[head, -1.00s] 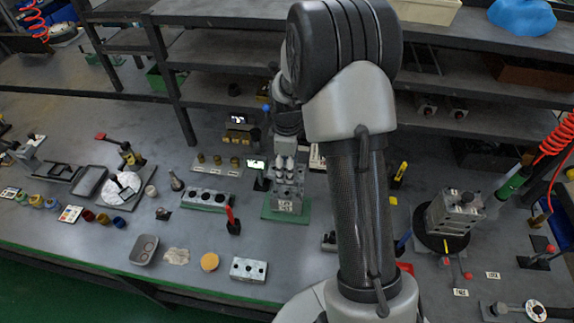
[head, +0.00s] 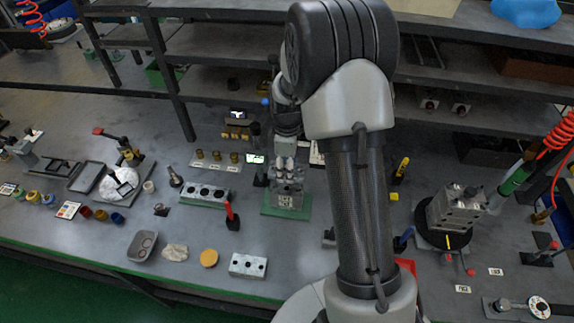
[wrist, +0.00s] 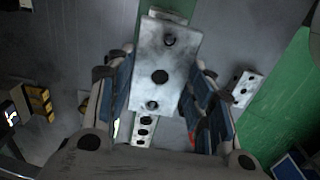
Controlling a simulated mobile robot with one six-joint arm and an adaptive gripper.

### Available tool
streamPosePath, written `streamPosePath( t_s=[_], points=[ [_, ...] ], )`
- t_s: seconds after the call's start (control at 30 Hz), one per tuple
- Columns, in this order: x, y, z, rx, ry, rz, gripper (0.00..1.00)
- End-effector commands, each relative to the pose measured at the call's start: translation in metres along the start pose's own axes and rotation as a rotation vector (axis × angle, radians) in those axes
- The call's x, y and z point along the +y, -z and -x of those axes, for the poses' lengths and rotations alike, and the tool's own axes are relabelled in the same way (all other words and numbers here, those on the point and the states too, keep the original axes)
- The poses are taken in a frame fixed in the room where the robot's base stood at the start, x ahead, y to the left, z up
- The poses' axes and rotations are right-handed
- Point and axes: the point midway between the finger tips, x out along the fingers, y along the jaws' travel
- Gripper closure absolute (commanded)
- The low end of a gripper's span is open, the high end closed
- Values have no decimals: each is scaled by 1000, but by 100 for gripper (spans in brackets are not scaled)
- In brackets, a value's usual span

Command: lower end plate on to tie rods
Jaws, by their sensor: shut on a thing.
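The end plate (wrist: 160,72) is a worn grey metal plate with a large dark centre hole and a smaller round feature near each end. My gripper (wrist: 162,100) is shut on it, with blue-padded fingers along its two long sides. In the head view my gripper (head: 286,163) points down over the valve stack (head: 287,194), which stands on a green base (head: 269,209). The tie rods cannot be made out clearly, and the plate hides most of the stack in the wrist view. I cannot tell whether the plate touches the stack.
A drilled block (head: 205,194) on a green strip lies left of the stack, with a red-handled tool (head: 231,214) between. Another block (head: 248,265) lies near the front edge. A second valve assembly (head: 455,208) stands on a dark round stand at right. Shelves rise behind.

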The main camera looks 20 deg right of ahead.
Motion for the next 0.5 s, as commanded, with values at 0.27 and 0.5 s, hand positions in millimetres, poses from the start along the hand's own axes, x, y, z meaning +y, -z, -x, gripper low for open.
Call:
streamPosePath(
  t_s=[0.27,0.5],
  points=[
    [0,0,-8,0,0,0,84],
    [0,0,-13,0,0,0,84]
  ],
)
